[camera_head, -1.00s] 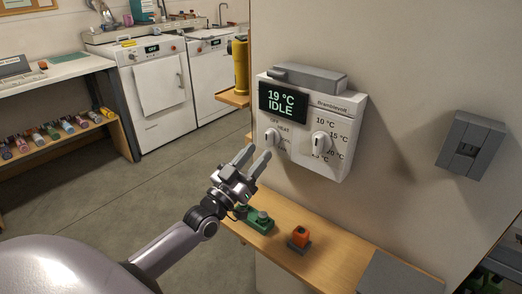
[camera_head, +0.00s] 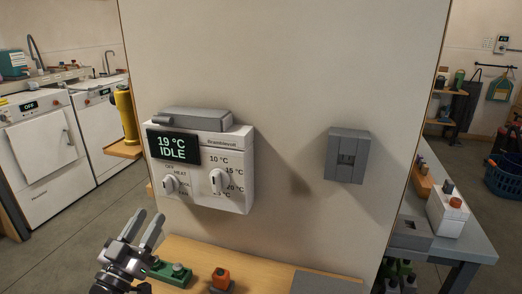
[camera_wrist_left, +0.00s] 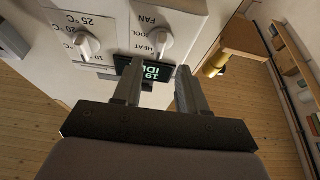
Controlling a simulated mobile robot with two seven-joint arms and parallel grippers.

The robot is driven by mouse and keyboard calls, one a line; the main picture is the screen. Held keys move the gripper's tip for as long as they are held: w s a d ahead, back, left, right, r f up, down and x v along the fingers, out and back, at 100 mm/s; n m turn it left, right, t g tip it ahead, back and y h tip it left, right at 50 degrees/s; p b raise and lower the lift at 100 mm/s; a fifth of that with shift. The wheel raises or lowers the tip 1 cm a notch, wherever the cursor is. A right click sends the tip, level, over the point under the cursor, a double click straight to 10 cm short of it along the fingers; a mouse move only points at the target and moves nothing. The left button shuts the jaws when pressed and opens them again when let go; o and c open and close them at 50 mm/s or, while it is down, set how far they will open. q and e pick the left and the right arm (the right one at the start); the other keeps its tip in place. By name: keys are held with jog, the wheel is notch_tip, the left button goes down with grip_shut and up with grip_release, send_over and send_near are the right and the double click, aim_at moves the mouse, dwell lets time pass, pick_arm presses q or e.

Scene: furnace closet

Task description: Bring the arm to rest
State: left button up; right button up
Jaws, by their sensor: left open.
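My left gripper (camera_head: 145,230) is at the lower left of the head view, below the thermostat and above the wooden shelf. Its two fingers are apart with nothing between them. The white thermostat (camera_head: 238,178) hangs on the wall and its screen reads 19 °C IDLE. Its left mode knob (camera_head: 170,184) and right temperature knob (camera_head: 219,181) show clear of the gripper. In the left wrist view, the fingers (camera_wrist_left: 156,85) point toward the thermostat, with the mode knob (camera_wrist_left: 160,40) beyond them. My right gripper is not in view.
The wooden shelf (camera_head: 190,252) below holds a green block (camera_head: 172,273) and an orange-topped item (camera_head: 221,279). A grey wall box (camera_head: 347,156) is right of the thermostat. A yellow cylinder (camera_head: 125,115) stands on a small side shelf. Wall between the devices is bare.

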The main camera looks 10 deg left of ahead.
pick_arm(q)
jog(key=s+d+f+m+g, duration=0.1)
jog(key=s+d+f+g, duration=0.5)
jog(key=s+f, duration=0.3)
jog(key=s+d+f+g, duration=0.6)
jog(key=s+d+f, duration=0.2)
jog(key=f, duration=0.9)
jog(key=shift+s+d+m+h, duration=0.3)
jog(key=shift+s+m, duration=0.1)
jog(key=shift+s, duration=0.8)
jog(key=shift+w+d, duration=0.15)
